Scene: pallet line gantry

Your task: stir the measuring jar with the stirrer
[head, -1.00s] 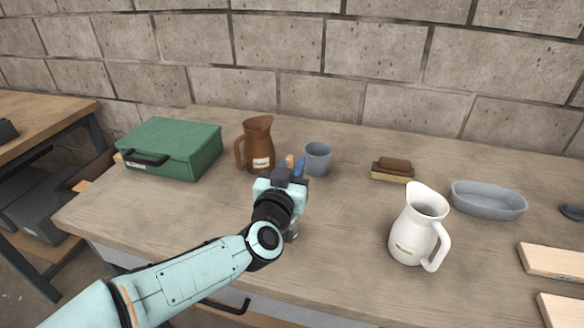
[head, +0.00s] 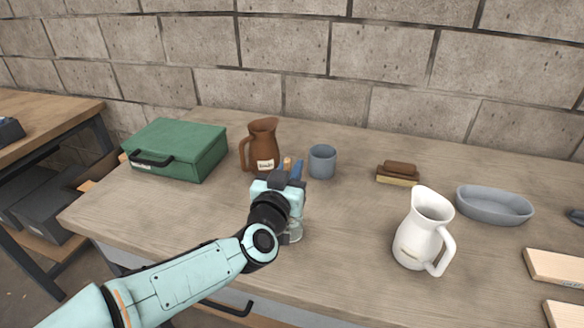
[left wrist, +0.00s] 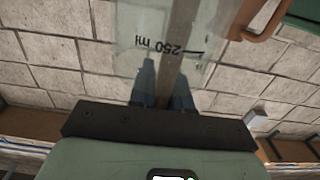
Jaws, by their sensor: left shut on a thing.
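My left gripper (head: 291,172) is over the left middle of the table, shut on the stirrer. The measuring jar (head: 294,231) is clear glass, standing on the table mostly hidden behind my gripper and wrist. In the left wrist view its clear wall with an upside-down 250 ml mark (left wrist: 168,47) overlaps the stirrer. The stirrer's lower end is hidden in the head view. My right gripper is not seen.
A brown jug (head: 262,146) and a blue-grey cup (head: 322,162) stand just behind my gripper. A green case (head: 180,148) is at the left. A white jug (head: 421,235), a brush (head: 398,172), a grey dish (head: 494,206) and wooden boards (head: 556,267) are to the right.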

